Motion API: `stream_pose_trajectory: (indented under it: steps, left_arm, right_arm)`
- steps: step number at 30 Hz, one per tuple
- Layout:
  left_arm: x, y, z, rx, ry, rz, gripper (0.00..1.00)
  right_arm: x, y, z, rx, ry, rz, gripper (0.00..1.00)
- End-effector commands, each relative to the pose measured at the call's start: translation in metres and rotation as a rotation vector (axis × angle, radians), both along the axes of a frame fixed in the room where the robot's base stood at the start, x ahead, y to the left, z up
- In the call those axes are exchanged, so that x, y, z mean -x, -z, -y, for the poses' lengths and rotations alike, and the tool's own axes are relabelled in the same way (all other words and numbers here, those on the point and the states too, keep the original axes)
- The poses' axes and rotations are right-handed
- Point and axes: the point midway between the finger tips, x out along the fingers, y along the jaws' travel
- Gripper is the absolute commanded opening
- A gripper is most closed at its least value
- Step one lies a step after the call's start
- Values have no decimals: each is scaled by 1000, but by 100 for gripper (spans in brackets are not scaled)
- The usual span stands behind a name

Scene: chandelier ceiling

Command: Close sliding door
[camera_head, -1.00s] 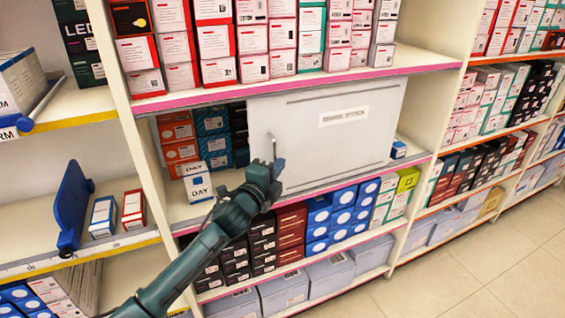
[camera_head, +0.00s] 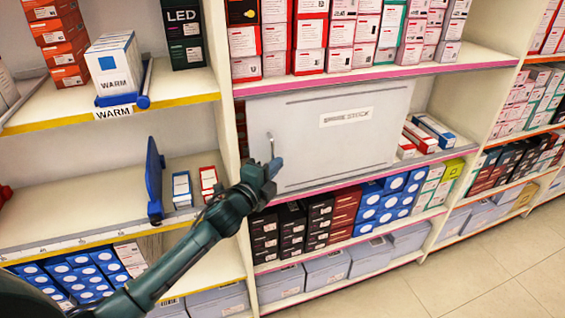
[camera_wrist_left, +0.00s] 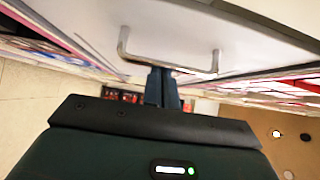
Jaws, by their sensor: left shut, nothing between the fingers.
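The sliding door (camera_head: 345,150) is a pale grey-white panel with a small label, in front of the middle shelf bay. Its left edge is close to the bay's left upright, with a narrow strip of dark boxes beside it. Its slim metal handle (camera_head: 270,144) is near that left edge; the handle (camera_wrist_left: 170,63) spans the upper middle of the left wrist view. My left gripper (camera_head: 273,168) is shut and empty at the handle's lower part. Its fingers (camera_wrist_left: 162,84) meet the handle bar in the wrist view; I cannot tell if they touch. My right gripper is out of view.
Boxes (camera_head: 425,136) stand in the open part right of the door. A blue upright divider (camera_head: 154,180) and small boxes stand on the left shelf, near my left arm. Stocked shelves lie above and below the door. The floor (camera_head: 470,265) at lower right is clear.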

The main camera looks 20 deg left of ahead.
Motion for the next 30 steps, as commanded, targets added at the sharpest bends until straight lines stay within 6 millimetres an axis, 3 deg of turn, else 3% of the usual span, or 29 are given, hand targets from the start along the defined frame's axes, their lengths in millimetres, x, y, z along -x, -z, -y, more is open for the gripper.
stream_pose_trajectory:
  steps: [9, 30]
  left_arm:
    - [10, -1, -17, -2, -4, 0, 0]
    - [9, 1, -22, -5, -12, -3, 0]
  right_arm:
    - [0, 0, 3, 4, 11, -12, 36]
    - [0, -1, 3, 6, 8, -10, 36]
